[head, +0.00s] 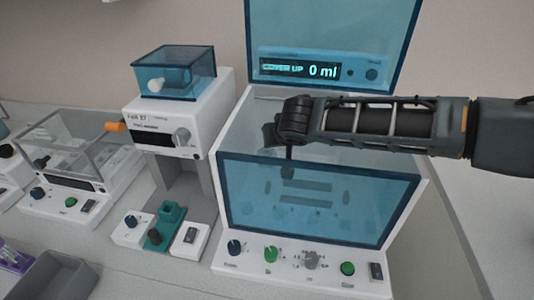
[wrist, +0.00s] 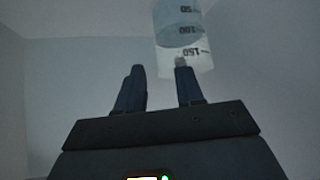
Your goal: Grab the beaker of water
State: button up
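The beaker (wrist: 182,38) shows at the top of the wrist view, right of centre. It is clear with dark volume marks and blue water in it, and its marks appear upside down there. My gripper (wrist: 159,68) is open with nothing between its fingers. The tip of the right finger overlaps the beaker's near edge in the picture; I cannot tell if they touch. The left finger is apart from it. In the head view my gripper (head: 287,160) reaches down into the white machine (head: 228,135) behind its blue see-through front panel. The beaker cannot be made out clearly there.
The machine's raised blue lid (head: 330,25) stands behind my arm, with a display (head: 300,70) reading 0 ml. Its front panel (head: 318,200) and pale inner walls surround my gripper closely. Other devices (head: 165,125) stand to the left, with a grey tray (head: 62,278) at lower left.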

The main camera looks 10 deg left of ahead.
grip_shut()
dwell(0.4)
dwell(0.4)
